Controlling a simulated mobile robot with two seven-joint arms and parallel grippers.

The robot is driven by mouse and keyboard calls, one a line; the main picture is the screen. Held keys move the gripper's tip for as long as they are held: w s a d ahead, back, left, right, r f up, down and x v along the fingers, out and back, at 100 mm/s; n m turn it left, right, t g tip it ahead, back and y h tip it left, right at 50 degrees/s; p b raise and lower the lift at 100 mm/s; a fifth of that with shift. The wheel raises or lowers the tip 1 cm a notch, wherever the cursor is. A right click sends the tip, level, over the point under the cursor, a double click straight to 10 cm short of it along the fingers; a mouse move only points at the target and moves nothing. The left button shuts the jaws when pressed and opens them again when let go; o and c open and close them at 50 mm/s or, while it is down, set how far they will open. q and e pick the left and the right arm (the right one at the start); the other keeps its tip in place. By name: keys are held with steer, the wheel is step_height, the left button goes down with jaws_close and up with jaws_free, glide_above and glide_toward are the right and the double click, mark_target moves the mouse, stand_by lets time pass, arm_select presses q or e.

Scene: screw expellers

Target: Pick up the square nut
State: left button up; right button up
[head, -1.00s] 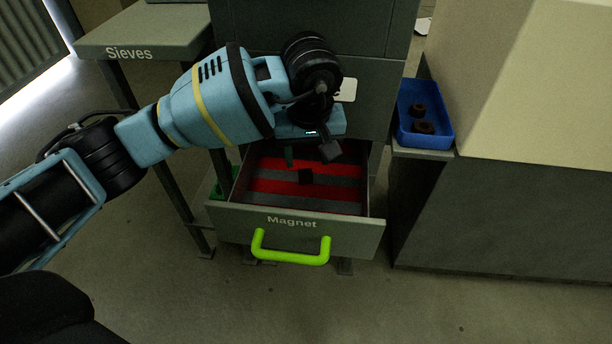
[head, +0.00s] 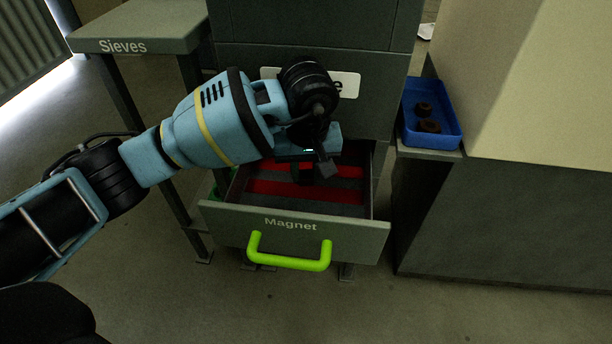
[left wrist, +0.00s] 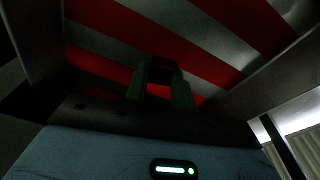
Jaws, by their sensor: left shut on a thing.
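The square nut (left wrist: 161,73) shows in the left wrist view as a small dark shape between my two green fingers; its outline is hard to make out in the shade. My left gripper (left wrist: 161,92) is shut on it, just above the striped drawer floor. In the head view my left gripper (head: 304,172) reaches down into the open drawer marked "Magnet" (head: 292,238); my wrist hides most of the nut there. I cannot tell whether the nut still touches the floor. My right gripper is not in view.
The drawer floor has red and grey stripes (head: 330,186), with walls close around my gripper. A bright green handle (head: 290,262) is on its front. A blue bin (head: 432,125) with dark round pieces stands at the right. A "Sieves" table (head: 150,42) stands at the left.

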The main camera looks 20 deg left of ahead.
mark_target(306, 176)
arm_select(q)
steer(key=shift+c, duration=0.7)
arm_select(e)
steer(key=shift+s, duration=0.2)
arm_select(q)
steer(key=shift+r, duration=0.2)
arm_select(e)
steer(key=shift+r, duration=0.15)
